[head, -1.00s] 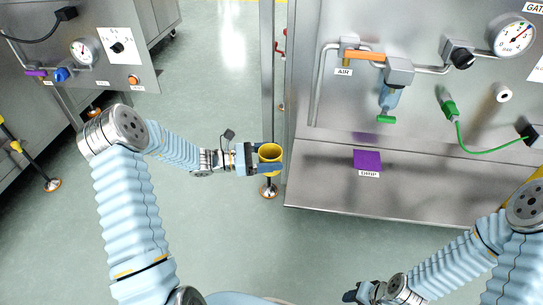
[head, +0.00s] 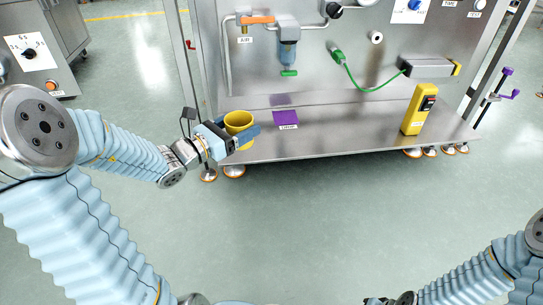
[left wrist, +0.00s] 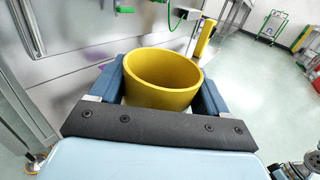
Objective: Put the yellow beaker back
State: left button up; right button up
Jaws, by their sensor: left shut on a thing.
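The yellow beaker (head: 238,122) is held upright between the fingers of my left gripper (head: 246,128), at the left end of the steel shelf in the head view. I cannot tell whether its base touches the shelf. In the left wrist view the beaker (left wrist: 162,90) sits between both blue fingers, its open mouth showing and looking empty. A purple square pad (head: 286,115) with a label in front lies on the shelf, just right of the beaker. My right gripper (head: 388,301) is barely in view at the bottom edge, its fingers mostly cut off.
The shelf (head: 350,134) is bare between the pad and a yellow box with a black switch (head: 420,110). Above it, the panel carries an orange-handled valve (head: 257,19), a blue filter (head: 288,50) and a green hose (head: 350,75). A metal post stands left of the shelf.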

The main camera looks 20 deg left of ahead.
pick_arm(q)
jog(key=w+a+f, duration=0.2)
jog(key=w+f, duration=0.1)
jog(key=w+a+f+b, duration=0.1)
jog(key=w+a+f, duration=0.1)
jog(key=w+f, duration=0.1)
jog(key=w+a+f+b, duration=0.1)
jog(key=w+f, duration=0.2)
jog(key=w, duration=0.2)
jog(key=shift+w+a, duration=0.2)
jog(key=shift+a, duration=0.2)
jog(key=shift+w+a+f, duration=0.1)
jog(key=shift+w+f, duration=0.1)
jog(key=shift+f, duration=0.1)
notch_tip(320, 180, down, 3)
jog(key=shift+w+a+f+b, duration=0.1)
jog(key=shift+w+f+b, duration=0.05)
jog(key=shift+b, duration=0.4)
jog(key=shift+f, duration=0.2)
jog(key=o, duration=1.1)
